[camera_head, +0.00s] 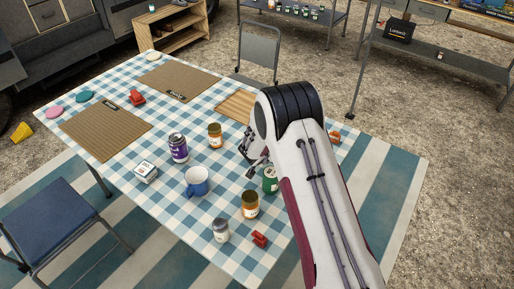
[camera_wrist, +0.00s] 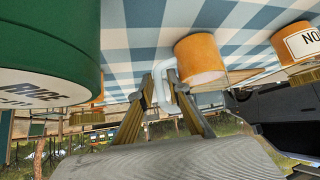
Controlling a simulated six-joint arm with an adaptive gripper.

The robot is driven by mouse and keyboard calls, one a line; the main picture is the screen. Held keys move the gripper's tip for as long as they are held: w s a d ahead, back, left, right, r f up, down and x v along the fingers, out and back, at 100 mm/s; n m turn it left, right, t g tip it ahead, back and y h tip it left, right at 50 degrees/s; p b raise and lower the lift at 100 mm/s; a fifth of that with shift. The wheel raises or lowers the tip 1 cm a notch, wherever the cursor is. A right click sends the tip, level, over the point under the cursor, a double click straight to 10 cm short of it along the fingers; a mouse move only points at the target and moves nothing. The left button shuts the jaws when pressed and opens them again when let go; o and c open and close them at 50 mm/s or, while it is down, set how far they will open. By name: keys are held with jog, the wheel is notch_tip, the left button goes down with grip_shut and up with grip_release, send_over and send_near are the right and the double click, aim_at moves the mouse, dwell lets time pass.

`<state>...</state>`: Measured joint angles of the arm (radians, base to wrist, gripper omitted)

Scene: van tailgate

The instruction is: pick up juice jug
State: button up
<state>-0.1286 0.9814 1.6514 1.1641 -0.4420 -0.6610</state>
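I cannot make out a juice jug in either view; my arm hides part of the table's right side. My gripper (camera_head: 255,158) is low over the checked table (camera_head: 140,178), beside a green can (camera_head: 270,181). In the wrist view, its two fingers (camera_wrist: 161,85) stand apart, with a pale, bent shape (camera_wrist: 162,66) showing around their tips. I cannot tell what that shape is or whether it touches them. The green can fills the wrist view's left side (camera_wrist: 45,50), and an orange jar (camera_wrist: 200,60) is right of the fingertips.
A purple can (camera_head: 178,148), an orange jar (camera_head: 215,136), a blue mug (camera_head: 197,182), another orange jar (camera_head: 250,205) and a grey-lidded jar (camera_head: 221,230) stand left of and in front of my gripper. A white box (camera_head: 145,172) sits farther left. Brown mats (camera_head: 105,133) lie behind.

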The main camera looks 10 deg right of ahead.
grip_shut()
jog(key=shift+r, duration=0.4)
jog(key=shift+r, duration=4.55)
jog(key=shift+r, duration=0.1)
